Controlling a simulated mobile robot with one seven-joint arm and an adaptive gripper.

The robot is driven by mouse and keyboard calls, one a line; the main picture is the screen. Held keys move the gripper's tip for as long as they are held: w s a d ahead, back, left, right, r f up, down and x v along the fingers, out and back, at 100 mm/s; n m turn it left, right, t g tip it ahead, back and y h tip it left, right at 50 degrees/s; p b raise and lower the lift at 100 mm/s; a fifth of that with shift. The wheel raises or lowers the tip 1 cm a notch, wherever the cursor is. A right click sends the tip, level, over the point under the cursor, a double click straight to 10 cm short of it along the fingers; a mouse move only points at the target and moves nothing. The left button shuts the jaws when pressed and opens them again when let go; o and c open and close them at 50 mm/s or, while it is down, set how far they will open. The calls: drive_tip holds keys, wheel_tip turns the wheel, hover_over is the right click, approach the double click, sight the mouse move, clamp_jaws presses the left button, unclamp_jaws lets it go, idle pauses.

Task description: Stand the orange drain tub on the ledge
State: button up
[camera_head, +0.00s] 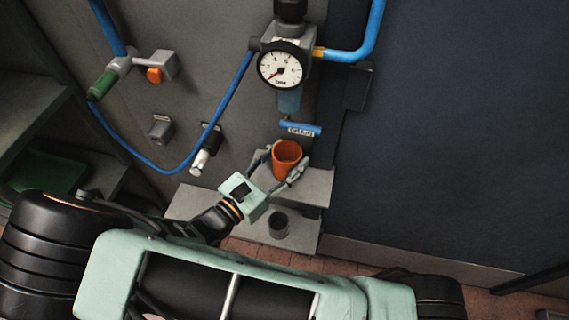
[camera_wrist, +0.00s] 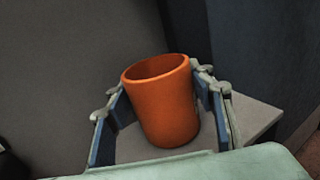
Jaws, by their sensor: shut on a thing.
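The orange drain tub (camera_head: 286,158) is upright and open at the top, between the fingers of my gripper (camera_head: 279,167). It also shows in the wrist view (camera_wrist: 162,104), where my gripper (camera_wrist: 160,108) has a finger on each side of it. The gripper is shut on the tub. The grey ledge (camera_head: 313,187) lies under and around the tub, below the gauge. It shows beneath the tub in the wrist view (camera_wrist: 254,118). I cannot tell whether the tub's base touches the ledge.
A pressure gauge (camera_head: 282,65) and a blue labelled valve handle (camera_head: 300,129) are just above the tub. A blue hose (camera_head: 177,169) loops at left. A small dark cup (camera_head: 279,224) stands on the lower shelf (camera_head: 243,234). The dark wall (camera_head: 450,130) at right is clear.

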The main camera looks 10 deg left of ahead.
drive_tip(key=shift+w, duration=0.45)
drive_tip(key=shift+f, duration=0.4)
idle(0.4)
drive_tip(key=o, duration=1.2)
drive_tip(key=shift+c, duration=0.2)
drive_tip(key=shift+s, duration=0.1)
drive_tip(key=v, duration=1.2)
drive_tip(key=shift+d, duration=0.1)
